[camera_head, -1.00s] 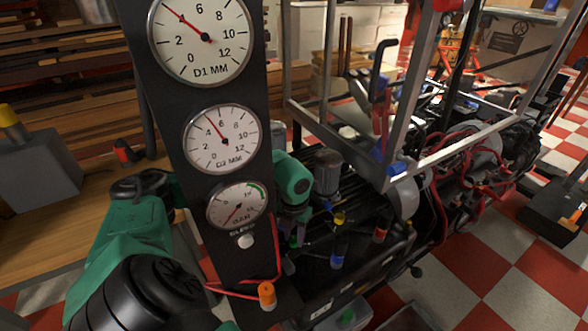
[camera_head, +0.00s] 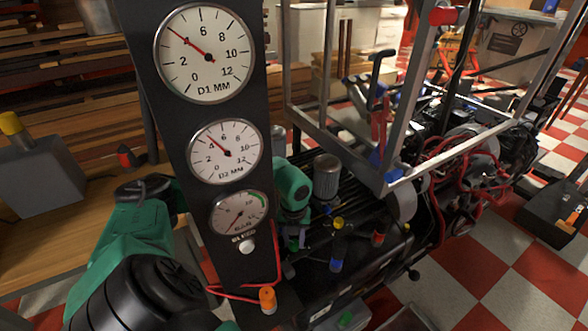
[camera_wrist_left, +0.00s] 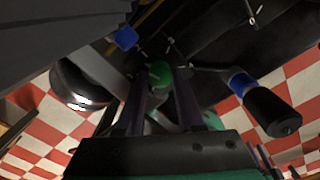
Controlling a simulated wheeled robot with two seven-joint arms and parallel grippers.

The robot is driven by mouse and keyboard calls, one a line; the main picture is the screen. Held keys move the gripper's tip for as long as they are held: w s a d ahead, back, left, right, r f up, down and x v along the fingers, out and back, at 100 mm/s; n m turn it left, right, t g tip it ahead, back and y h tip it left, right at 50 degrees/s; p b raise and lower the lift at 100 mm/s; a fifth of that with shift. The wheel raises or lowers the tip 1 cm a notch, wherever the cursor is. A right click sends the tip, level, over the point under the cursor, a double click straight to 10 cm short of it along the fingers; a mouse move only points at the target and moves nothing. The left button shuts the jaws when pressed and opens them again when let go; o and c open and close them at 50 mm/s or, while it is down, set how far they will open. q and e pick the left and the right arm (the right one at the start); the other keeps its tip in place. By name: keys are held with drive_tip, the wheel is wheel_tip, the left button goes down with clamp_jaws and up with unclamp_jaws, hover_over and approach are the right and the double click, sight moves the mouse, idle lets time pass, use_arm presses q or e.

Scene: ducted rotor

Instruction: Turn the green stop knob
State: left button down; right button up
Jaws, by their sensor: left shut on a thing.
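The green stop knob (camera_wrist_left: 160,73) shows in the left wrist view between the tips of my left gripper's two dark fingers. My left gripper (camera_wrist_left: 158,82) is shut on it. In the head view my green left arm passes behind the black gauge panel. My left gripper (camera_head: 297,242) comes out beyond it, pointing down at the dark machine, and largely hides the knob there. The knob's turn angle cannot be told. My right gripper is not in view.
The gauge panel (camera_head: 200,130) with several dials stands close before my left arm. A metal frame (camera_head: 330,130) rises at its right. Blue (camera_head: 337,264), yellow and red-topped parts stand near the gripper. An orange-capped part (camera_head: 267,298) sits at the panel's foot.

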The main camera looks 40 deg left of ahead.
sight(294, 243)
use_arm(q)
drive_tip(key=c, duration=0.5)
unclamp_jaws()
drive_tip(key=shift+r, duration=0.1)
drive_tip(key=shift+r, duration=0.35)
wheel_tip(294, 243, up, 14)
drive_tip(key=p, duration=0.2)
drive_tip(key=shift+f+p, duration=0.1)
drive_tip(key=shift+p, duration=0.2)
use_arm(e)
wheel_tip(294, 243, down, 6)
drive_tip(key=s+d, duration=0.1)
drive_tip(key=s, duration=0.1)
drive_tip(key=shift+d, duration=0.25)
